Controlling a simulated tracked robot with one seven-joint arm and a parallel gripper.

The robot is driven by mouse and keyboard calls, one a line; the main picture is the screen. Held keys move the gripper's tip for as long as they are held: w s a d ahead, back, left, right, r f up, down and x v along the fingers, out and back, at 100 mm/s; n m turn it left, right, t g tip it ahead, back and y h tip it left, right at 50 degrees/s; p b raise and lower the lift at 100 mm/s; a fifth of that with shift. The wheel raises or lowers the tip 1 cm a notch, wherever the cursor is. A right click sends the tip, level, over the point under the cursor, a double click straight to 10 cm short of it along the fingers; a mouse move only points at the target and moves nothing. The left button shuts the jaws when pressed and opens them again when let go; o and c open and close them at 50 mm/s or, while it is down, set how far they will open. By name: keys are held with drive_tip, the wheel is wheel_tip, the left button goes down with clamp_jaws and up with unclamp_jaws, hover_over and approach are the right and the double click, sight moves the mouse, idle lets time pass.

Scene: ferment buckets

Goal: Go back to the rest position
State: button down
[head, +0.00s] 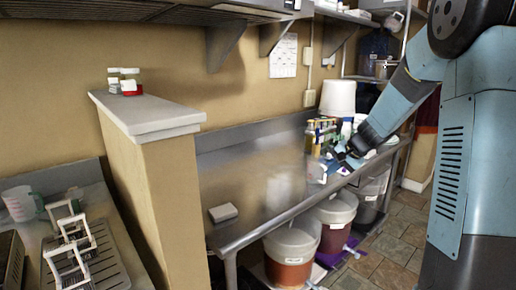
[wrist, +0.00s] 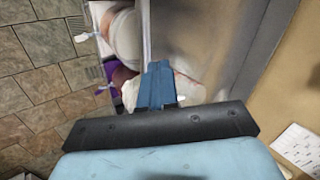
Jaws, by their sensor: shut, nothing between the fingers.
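My gripper (head: 345,163) hangs at the end of my blue-grey arm, which comes in from the upper right of the head view. It is over the right part of the steel table (head: 255,180), beside a group of bottles. In the wrist view its blue fingers (wrist: 158,84) are together with nothing between them. Below them show the table's edge and the side of the steel top (wrist: 225,45). How far the fingertips are above the table I cannot tell.
Bottles (head: 318,133) and a white bucket (head: 338,98) stand at the table's back right. Lidded buckets (head: 292,250) sit beneath its front edge. A half wall (head: 150,120) with small jars stands left. Tiled floor (head: 385,255) lies in front. A white block (head: 223,212) lies on the table.

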drive_tip(key=s+a+r+n+h, duration=0.1)
drive_tip(key=s+a+r+n, duration=0.1)
drive_tip(key=s+r, duration=0.5)
drive_tip(key=s+a+r+n+h, duration=0.1)
drive_tip(key=s+a+r+n, duration=0.15)
drive_tip(key=s, duration=0.95)
drive_tip(key=s+d+r+n+h, duration=0.1)
drive_tip(key=s, duration=0.8)
drive_tip(key=s+d+r+n+h, duration=0.1)
drive_tip(key=s+d+h, duration=0.1)
drive_tip(key=s, duration=0.6)
drive_tip(key=shift+s+n, duration=0.35)
drive_tip(key=shift+s, duration=0.05)
drive_tip(key=shift+r, duration=0.1)
